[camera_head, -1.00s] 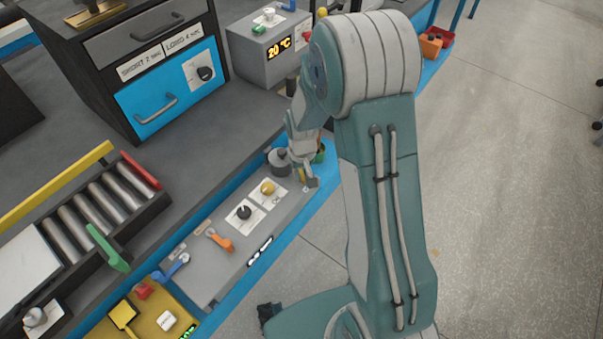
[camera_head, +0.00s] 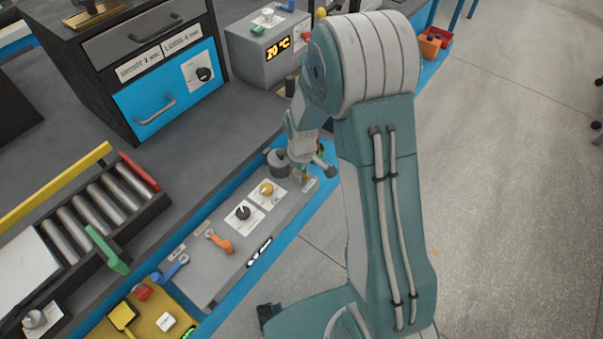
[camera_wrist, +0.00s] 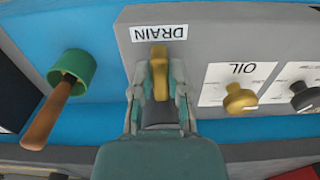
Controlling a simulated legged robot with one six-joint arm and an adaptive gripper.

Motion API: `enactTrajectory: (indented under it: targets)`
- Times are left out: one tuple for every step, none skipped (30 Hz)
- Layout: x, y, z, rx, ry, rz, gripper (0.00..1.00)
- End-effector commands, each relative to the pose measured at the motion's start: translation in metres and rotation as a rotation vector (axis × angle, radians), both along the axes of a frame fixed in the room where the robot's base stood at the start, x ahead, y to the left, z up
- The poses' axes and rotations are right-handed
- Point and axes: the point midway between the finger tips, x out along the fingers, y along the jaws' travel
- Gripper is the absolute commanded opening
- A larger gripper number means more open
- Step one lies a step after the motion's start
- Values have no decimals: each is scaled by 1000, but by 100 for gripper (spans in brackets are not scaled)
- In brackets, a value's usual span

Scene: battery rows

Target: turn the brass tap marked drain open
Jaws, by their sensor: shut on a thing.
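The brass tap (camera_wrist: 158,76) stands beside the white DRAIN label (camera_wrist: 159,32) in the wrist view. My gripper (camera_wrist: 159,95) is shut on its handle, one finger on each side. The handle lies in line with the label, pointing at it. In the head view my gripper (camera_head: 312,166) is at the far right end of the grey panel, and hides most of the tap. The base of the tap's handle is hidden between the fingers.
A yellow OIL knob (camera_wrist: 240,98) and a dark knob (camera_wrist: 304,96) stand on the panel beside the tap. A green-collared brown handle (camera_wrist: 72,75) stands on the tap's other side. Orange (camera_head: 222,242) and blue (camera_head: 174,268) levers sit farther along the panel.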

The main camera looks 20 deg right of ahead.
Motion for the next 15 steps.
enactTrajectory:
  targets:
    - [5,0,2,0,-16,5,0]
    - [5,0,2,0,-16,7,0]
    - [5,0,2,0,-16,9,0]
    - [5,0,2,0,-16,9,0]
    - [5,0,2,0,-16,10,0]
    - [5,0,2,0,-16,10,0]
    - [5,0,2,0,-16,10,0]
    - [5,0,2,0,-16,10,0]
    - [5,0,2,0,-16,10,0]
    - [5,0,2,0,-16,10,0]
    - [5,1,2,0,-16,10,0]
    - [5,1,2,0,-16,10,0]
    - [5,1,2,0,-16,10,0]
    - [5,1,2,0,-16,10,33]
    - [5,1,2,0,-16,9,51]
